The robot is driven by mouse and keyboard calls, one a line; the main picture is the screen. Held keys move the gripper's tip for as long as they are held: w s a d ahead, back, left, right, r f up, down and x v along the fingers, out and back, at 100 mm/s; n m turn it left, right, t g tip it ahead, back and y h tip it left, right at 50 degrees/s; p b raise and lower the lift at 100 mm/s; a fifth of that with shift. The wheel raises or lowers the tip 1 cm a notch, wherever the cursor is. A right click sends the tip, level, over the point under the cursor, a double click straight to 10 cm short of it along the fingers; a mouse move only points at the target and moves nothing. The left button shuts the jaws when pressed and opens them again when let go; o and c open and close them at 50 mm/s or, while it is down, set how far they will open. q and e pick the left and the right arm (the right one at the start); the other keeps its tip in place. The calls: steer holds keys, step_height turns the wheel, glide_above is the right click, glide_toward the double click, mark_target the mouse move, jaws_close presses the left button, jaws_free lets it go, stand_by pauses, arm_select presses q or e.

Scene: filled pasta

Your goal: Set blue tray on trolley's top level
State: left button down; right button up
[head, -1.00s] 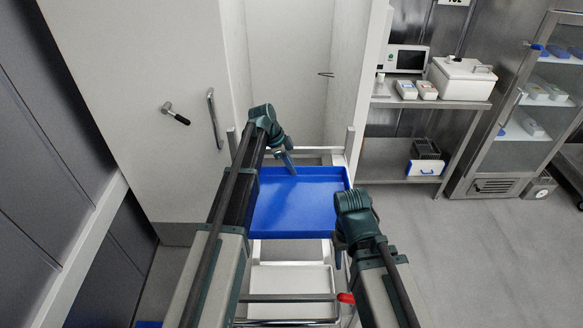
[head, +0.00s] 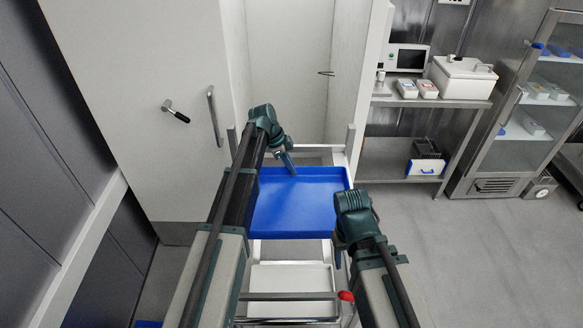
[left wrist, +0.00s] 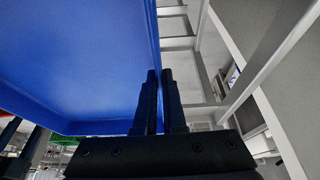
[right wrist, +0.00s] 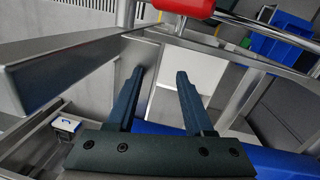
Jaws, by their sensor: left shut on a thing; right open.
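The blue tray (head: 298,205) is a shallow rectangular tray, empty, at the trolley in the head view. Whether its underside rests on the trolley cannot be told. My left gripper (head: 291,169) is shut on the tray's far rim; the left wrist view shows its fingers (left wrist: 161,90) pinching the wall of the blue tray (left wrist: 75,50). My right gripper (right wrist: 160,80) is open, near the tray's right near corner, with a strip of blue tray (right wrist: 165,129) behind its fingers. The trolley (head: 245,290) is a pale metal frame with posts and a lower white level.
A red knob (head: 346,296) sits on the trolley's near handle bar. A steel bench (head: 430,98) with instruments stands at the right, beside a glass-door cabinet (head: 525,115). A white door (head: 150,90) is at the left. Grey floor at the right is clear.

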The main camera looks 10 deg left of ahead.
arm_select(q)
steer(key=shift+f, duration=0.2)
arm_select(e)
steer(key=shift+s+f, duration=0.15)
steer(key=shift+f, duration=0.05)
arm_select(q)
steer(key=c, duration=0.9)
jaws_free()
steer(key=shift+s+a+f, duration=0.1)
arm_select(e)
steer(key=shift+s+f, duration=0.1)
steer(key=shift+s, duration=0.1)
